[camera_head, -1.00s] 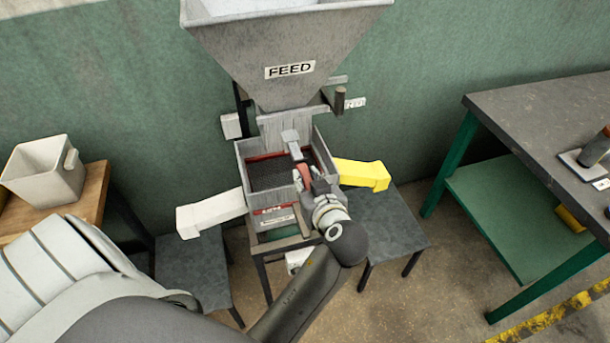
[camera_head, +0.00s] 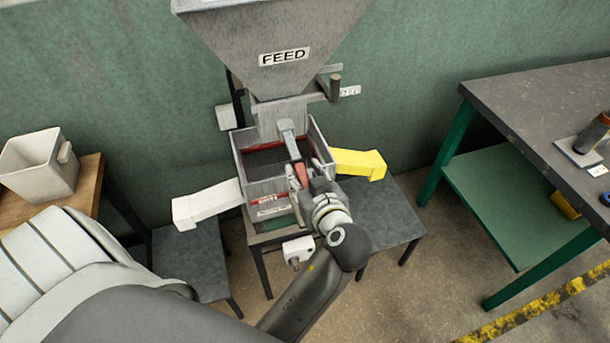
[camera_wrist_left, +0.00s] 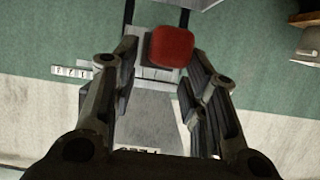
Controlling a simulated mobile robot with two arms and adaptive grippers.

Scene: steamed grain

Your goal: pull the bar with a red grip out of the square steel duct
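The red grip (camera_head: 302,175) is at the near end of a grey bar (camera_head: 292,146), in front of the hopper and above a dark screen box. The bar's far end meets a small square steel piece (camera_head: 286,125), probably the duct. My left gripper (camera_head: 304,184) is at the red grip and partly hides it. In the left wrist view the red grip (camera_wrist_left: 172,47) lies between the fingertips (camera_wrist_left: 162,60), close to the right finger, with a narrow gap seeming to show on the left. Whether the fingers clamp it I cannot tell. My right gripper is not in view.
A hopper marked FEED (camera_head: 284,57) stands above the screen box (camera_head: 235,160). A white chute (camera_head: 208,203) and a yellow chute (camera_head: 358,163) stick out sideways. A white bin (camera_head: 38,165) is left; a dark-topped bench (camera_head: 530,100) is right.

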